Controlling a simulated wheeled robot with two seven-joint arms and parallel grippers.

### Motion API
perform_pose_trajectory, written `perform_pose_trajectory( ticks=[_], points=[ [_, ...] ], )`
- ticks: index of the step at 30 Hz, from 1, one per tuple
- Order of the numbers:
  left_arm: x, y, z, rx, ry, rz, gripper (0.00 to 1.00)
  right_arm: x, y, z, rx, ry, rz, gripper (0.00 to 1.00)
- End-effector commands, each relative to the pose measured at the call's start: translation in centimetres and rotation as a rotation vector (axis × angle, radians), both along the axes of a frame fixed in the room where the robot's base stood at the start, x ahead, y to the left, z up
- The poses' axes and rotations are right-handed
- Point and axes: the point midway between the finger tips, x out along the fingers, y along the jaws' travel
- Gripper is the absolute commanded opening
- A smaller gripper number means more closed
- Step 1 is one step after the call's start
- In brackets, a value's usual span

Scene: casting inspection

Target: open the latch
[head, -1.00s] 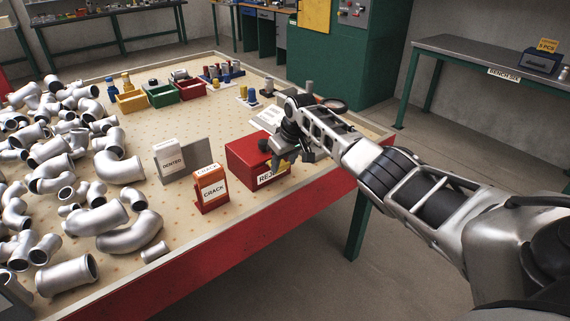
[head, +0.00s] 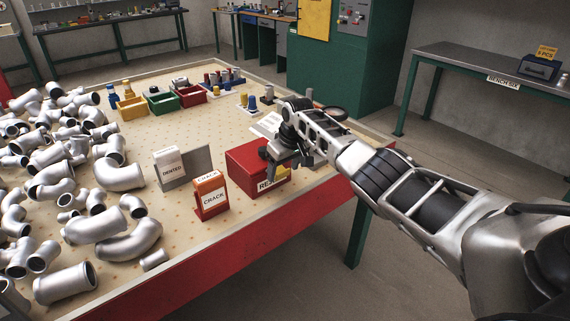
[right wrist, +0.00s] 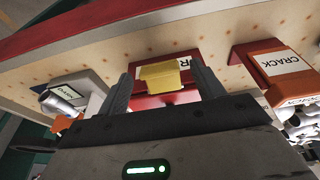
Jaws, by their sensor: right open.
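The red reject box (head: 243,158) stands near the table's front edge, its white label partly covered by my right gripper (head: 272,168). In the right wrist view, a yellow latch (right wrist: 160,77) sticks out from the front of the red box (right wrist: 146,101). My right gripper (right wrist: 161,72) is open, with one finger on each side of the latch. I cannot tell whether either finger touches it. In the head view the gripper hides the latch. My left gripper is not in view.
An orange CRACK holder (head: 210,197) and a grey plate with a DENTED card (head: 170,163) stand left of the box. Many metal pipe elbows (head: 120,175) cover the table's left side. Small yellow, green and red bins (head: 132,107) stand farther back.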

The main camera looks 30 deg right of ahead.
Motion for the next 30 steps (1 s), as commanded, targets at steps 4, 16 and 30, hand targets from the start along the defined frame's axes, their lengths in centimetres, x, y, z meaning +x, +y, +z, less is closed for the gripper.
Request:
perform_pose_trajectory(
  ticks=[4, 16, 30],
  points=[
    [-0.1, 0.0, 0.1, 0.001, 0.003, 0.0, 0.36, -0.2, -0.1, 0.9, 0.0, -0.002, 0.0, 0.67],
    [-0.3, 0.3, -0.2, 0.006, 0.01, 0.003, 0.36, -2.5, -0.3, 9.2, -0.002, -0.005, 0.0, 0.67],
    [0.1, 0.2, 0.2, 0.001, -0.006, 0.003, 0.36, -4.3, -0.4, 15.2, -0.001, 0.001, -0.001, 0.67]
  ],
)
